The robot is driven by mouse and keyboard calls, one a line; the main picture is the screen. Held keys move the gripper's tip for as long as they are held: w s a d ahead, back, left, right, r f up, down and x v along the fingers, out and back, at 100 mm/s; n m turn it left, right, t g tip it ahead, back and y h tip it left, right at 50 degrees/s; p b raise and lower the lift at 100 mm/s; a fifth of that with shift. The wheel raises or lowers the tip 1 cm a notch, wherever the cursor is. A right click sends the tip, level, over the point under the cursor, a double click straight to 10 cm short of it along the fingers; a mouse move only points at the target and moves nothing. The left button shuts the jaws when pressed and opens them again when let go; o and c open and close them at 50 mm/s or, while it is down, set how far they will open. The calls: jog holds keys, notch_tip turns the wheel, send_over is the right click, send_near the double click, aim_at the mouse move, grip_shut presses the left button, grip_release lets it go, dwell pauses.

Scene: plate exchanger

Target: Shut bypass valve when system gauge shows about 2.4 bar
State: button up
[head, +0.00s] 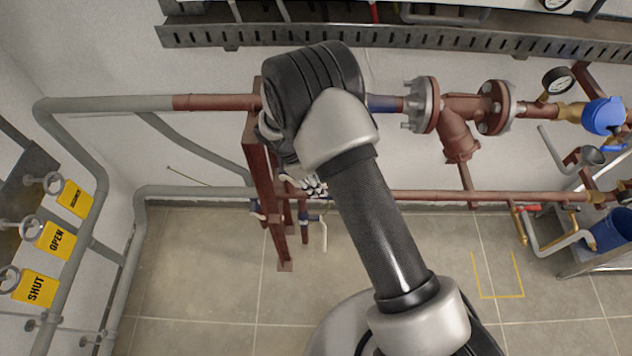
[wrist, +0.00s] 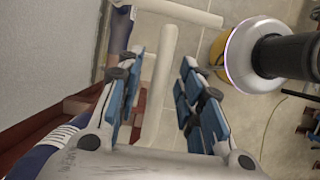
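My gripper (head: 306,184) is mostly hidden behind my arm in the head view, near the lower red pipe and the red stand. In the wrist view my gripper (wrist: 162,62) is open, with blue pads on both fingers. A pale grey bar (wrist: 160,75) lies between the fingers, with visible gaps beside it. I cannot tell whether it is the bypass valve's handle or a pipe. A round gauge (head: 558,80) with a white face stands on the upper pipe at right; its reading is too small to make out. A second gauge (head: 555,3) is cut by the top edge.
A red stand (head: 263,185) holds the pipes beside my gripper. Yellow tags reading OPEN (head: 55,240) and SHUT (head: 35,288) hang at left by small handwheels. A flanged red fitting (head: 460,112) and a blue bucket (head: 610,230) are at right. Floor at lower left is clear.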

jog(key=shift+r, duration=0.1)
jog(key=v, duration=0.7)
jog(key=shift+a+r, duration=0.1)
